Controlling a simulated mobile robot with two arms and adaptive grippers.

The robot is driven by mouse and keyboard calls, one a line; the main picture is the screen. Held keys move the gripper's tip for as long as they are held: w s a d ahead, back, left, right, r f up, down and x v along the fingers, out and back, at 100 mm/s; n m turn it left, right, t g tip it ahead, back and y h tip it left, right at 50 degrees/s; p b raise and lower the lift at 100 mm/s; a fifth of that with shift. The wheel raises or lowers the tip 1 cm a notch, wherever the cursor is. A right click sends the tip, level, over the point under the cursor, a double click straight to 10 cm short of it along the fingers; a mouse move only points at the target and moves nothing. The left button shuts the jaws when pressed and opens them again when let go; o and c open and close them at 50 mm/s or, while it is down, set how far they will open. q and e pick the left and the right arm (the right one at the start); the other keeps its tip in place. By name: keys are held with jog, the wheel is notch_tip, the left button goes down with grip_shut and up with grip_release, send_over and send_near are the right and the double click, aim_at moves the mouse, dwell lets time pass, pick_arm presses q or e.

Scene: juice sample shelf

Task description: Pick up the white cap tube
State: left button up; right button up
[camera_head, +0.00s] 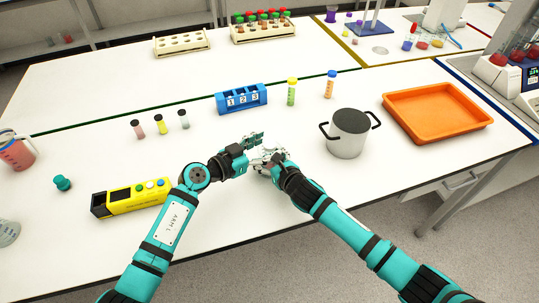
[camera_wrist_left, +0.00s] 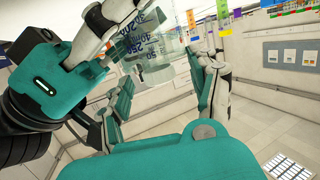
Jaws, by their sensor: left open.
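I cannot make out a tube with a clearly white cap. Three small tubes stand upright left of centre: a pink one (camera_head: 138,131), a yellow one (camera_head: 160,125) and a grey one (camera_head: 184,121), with dark or greyish caps. A yellow-capped tube (camera_head: 291,94) and a blue-capped orange tube (camera_head: 329,87) stand farther right. My left gripper (camera_head: 257,141) is open over mid-table, apart from these tubes. My right gripper (camera_head: 268,158) is close beside it; its fingers are too small to read. In the left wrist view, a clear marked glass vessel (camera_wrist_left: 150,50) shows near the left fingers.
A blue numbered rack (camera_head: 241,101) stands behind the grippers. A steel pot (camera_head: 347,143) and an orange tray (camera_head: 435,122) are to the right. A yellow-black device (camera_head: 140,196) lies at left. Two cream racks, one holding capped tubes (camera_head: 264,34), stand at the back.

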pick_arm(q)
jog(key=shift+c, duration=0.2)
jog(key=shift+s+d, duration=0.1)
jog(key=shift+s, duration=0.1)
jog(key=c, duration=0.9)
jog(key=shift+c, duration=1.2)
pick_arm(e)
jog(key=shift+s+a, duration=0.1)
pick_arm(q)
jog(key=shift+s+d, duration=0.1)
jog(key=shift+c, duration=0.3)
jog(key=shift+f, duration=0.1)
pick_arm(e)
jog(key=shift+a+r, duration=0.1)
pick_arm(q)
jog(key=shift+d+r, duration=0.1)
jog(key=shift+r, duration=0.8)
grip_shut()
pick_arm(e)
jog(key=shift+c, duration=0.2)
pick_arm(q)
notch_tip(320, 180, up, 8)
jog(key=shift+w+a+r, duration=0.2)
jog(key=shift+w+a, duration=0.05)
jog(key=shift+a, duration=0.1)
pick_arm(e)
jog(key=shift+d, duration=0.2)
